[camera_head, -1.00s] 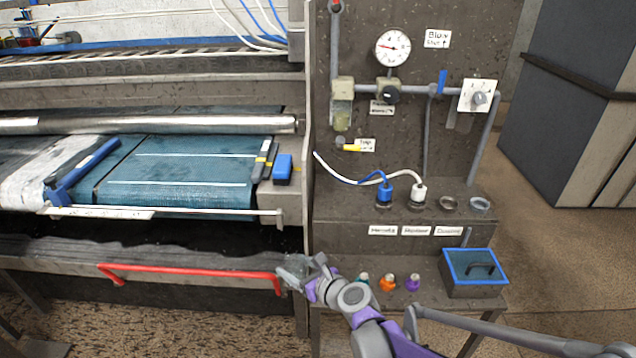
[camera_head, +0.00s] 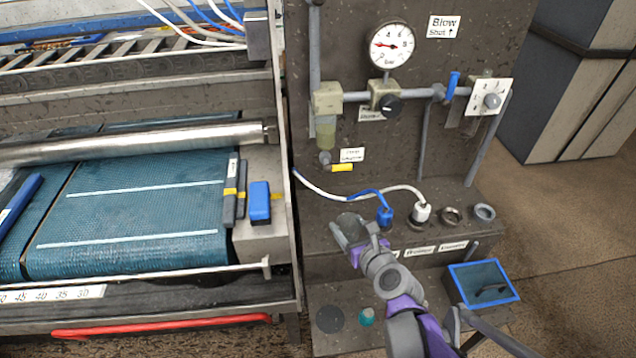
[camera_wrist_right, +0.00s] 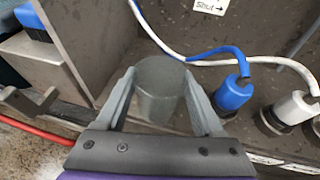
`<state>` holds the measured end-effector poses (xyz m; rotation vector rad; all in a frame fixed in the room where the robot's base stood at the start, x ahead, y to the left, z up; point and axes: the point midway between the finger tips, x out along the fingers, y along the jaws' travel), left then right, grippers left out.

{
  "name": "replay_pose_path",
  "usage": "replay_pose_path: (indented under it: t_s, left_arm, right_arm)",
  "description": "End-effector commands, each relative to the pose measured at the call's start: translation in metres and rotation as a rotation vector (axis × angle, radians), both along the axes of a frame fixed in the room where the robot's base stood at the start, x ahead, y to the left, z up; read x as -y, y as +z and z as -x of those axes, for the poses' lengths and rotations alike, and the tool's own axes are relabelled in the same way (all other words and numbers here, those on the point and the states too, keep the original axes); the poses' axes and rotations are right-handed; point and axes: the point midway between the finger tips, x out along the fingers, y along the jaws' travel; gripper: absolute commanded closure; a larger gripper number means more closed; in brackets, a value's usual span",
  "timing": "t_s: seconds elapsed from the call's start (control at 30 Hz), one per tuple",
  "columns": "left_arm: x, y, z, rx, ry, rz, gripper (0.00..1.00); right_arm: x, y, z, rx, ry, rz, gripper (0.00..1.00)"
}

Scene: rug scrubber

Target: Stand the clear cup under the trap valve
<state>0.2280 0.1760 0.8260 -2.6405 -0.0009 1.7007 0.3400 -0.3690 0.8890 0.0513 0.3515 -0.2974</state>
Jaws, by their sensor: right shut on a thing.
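The clear cup (camera_head: 349,227) is greyish and see-through. My right gripper (camera_head: 356,240) is shut on it, one finger on each side. In the right wrist view the cup (camera_wrist_right: 160,92) stands roughly upright between the fingers (camera_wrist_right: 160,105). It is over the left end of the upper ledge, below the trap valve (camera_head: 326,160) with its yellow handle (camera_head: 342,168). I cannot tell whether the cup's base touches the ledge, and the valve outlet is apart from it. My left gripper is not in view.
A blue plug (camera_head: 385,217) and a white plug (camera_head: 421,213) with hoses stand right of the cup. The white and blue hose (camera_head: 330,196) runs along the panel behind it. A blue-rimmed box (camera_head: 484,284) sits lower right. The machine's side plate (camera_head: 288,170) is at left.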

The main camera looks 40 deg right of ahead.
Motion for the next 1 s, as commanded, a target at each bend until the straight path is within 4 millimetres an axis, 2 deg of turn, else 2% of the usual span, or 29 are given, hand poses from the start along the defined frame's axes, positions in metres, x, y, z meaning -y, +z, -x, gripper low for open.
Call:
replay_pose_path:
  t_s: [0.07, 0.17, 0.6, 0.7, 0.83, 1.0]
  left_arm:
    - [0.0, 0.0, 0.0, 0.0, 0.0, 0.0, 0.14]
    - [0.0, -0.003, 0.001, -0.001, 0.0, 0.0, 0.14]
    - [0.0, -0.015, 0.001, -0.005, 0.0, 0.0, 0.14]
    - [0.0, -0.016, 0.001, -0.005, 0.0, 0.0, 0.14]
    - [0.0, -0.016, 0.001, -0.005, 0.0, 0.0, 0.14]
    - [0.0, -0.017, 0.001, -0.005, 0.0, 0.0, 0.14]
  right_arm:
    - [0.003, 0.001, 0.0, 0.001, -0.008, 0.001, 0.84]
    - [0.008, 0.0, -0.015, 0.0, -0.009, 0.0, 0.84]
    - [0.044, -0.001, -0.127, 0.0, -0.009, 0.0, 0.84]
    - [0.05, 0.0, -0.148, 0.001, -0.009, 0.0, 0.84]
    - [0.056, 0.0, -0.164, 0.001, -0.009, 0.001, 0.84]
    - [0.057, -0.006, -0.169, 0.001, -0.009, 0.001, 0.84]
